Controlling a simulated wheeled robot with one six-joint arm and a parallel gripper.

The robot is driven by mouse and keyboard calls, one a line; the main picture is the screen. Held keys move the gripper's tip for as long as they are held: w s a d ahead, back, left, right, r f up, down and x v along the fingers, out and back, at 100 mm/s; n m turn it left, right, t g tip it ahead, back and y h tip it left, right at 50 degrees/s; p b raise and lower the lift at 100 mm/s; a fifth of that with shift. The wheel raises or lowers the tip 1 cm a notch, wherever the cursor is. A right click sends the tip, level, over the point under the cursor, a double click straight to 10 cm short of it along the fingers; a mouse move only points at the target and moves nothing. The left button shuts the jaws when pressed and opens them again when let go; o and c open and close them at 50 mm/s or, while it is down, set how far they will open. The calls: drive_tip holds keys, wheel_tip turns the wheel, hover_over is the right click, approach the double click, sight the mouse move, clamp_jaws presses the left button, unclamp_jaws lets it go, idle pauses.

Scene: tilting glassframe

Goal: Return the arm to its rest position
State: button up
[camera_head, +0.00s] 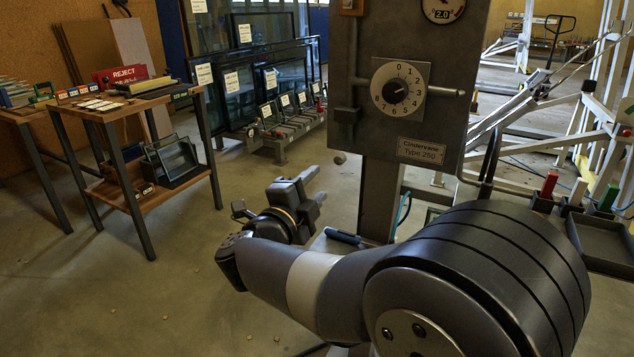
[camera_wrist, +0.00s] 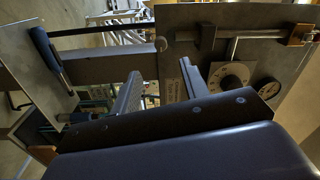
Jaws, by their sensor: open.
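My arm (camera_head: 310,280) reaches from the lower right of the head view toward the middle, bent at the elbow. My gripper (camera_head: 315,187) is at its far end, just left of the grey machine panel's post (camera_head: 376,200). In the wrist view my gripper (camera_wrist: 162,75) has its two fingers well apart with nothing held between them. The machine panel (camera_head: 408,118) stands in front, with a white numbered dial (camera_head: 400,88) and a nameplate. The panel (camera_wrist: 215,50) appears turned in the wrist view, beyond the fingers and apart from them.
A blue-handled tool or lever (camera_head: 343,237) lies low by the post, and shows in the wrist view (camera_wrist: 45,50). A wooden table (camera_head: 150,100) with a REJECT sign stands left. Framed glass panes (camera_head: 265,75) lean behind. White framework (camera_head: 560,140) stands right. The left floor is mostly clear.

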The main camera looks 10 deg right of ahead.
sight(338, 161)
drive_tip(key=shift+w, duration=0.1)
drive_tip(key=b+x, duration=0.2)
drive_tip(key=x, duration=0.8)
drive_tip(key=shift+w+d, duration=0.25)
drive_tip(key=shift+d, duration=0.05)
drive_tip(key=shift+r, duration=0.1)
drive_tip(key=shift+s+a, duration=0.1)
drive_tip(key=shift+a, duration=0.05)
